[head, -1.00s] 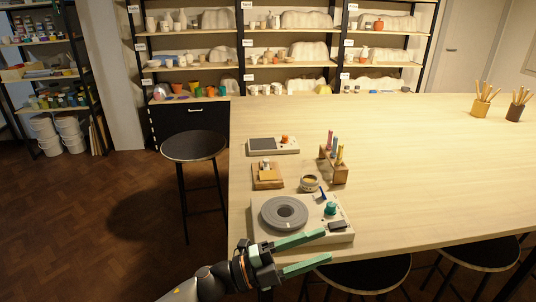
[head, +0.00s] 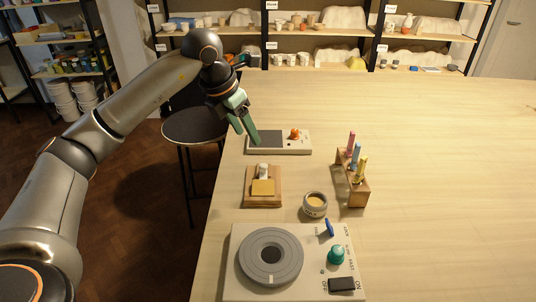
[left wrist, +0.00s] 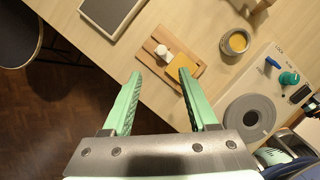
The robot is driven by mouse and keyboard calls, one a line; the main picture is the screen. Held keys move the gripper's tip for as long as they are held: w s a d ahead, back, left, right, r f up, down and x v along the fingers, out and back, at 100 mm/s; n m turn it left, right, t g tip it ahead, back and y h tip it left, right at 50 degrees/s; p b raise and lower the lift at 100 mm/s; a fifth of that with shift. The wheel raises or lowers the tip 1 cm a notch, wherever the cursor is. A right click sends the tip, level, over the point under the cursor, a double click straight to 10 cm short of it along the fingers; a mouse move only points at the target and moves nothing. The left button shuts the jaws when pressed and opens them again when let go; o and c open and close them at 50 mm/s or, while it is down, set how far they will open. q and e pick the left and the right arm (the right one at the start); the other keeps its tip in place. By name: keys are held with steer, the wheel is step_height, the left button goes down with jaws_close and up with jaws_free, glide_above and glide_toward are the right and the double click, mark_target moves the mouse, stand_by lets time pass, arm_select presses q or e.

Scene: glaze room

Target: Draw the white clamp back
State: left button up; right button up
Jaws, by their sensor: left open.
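The white clamp (head: 263,169) is a small white upright piece at the back of a wooden board (head: 277,200). A yellow block (head: 263,188) sits just in front of it on the same board. In the left wrist view the white clamp (left wrist: 163,51) shows beyond my fingertips, with the yellow block (left wrist: 184,63) beside it. My left gripper (head: 248,136) is open and empty, pointing down above the table's left side, apart from the clamp. It also shows in the left wrist view (left wrist: 160,74).
A grey-topped scale with an orange knob (head: 295,133) lies behind the board. A wheel unit (head: 232,270) with switches stands in front. A small jar (head: 315,204) and a wooden rack (head: 357,192) of coloured sticks are to the right. A stool (head: 194,125) stands left of the table.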

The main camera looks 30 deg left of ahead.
mark_target(263, 165)
arm_select(q)
steer(key=x, duration=1.2)
steer(key=shift+d+p, duration=0.1)
steer(key=shift+p, duration=0.3)
jaws_close()
stand_by(0.8)
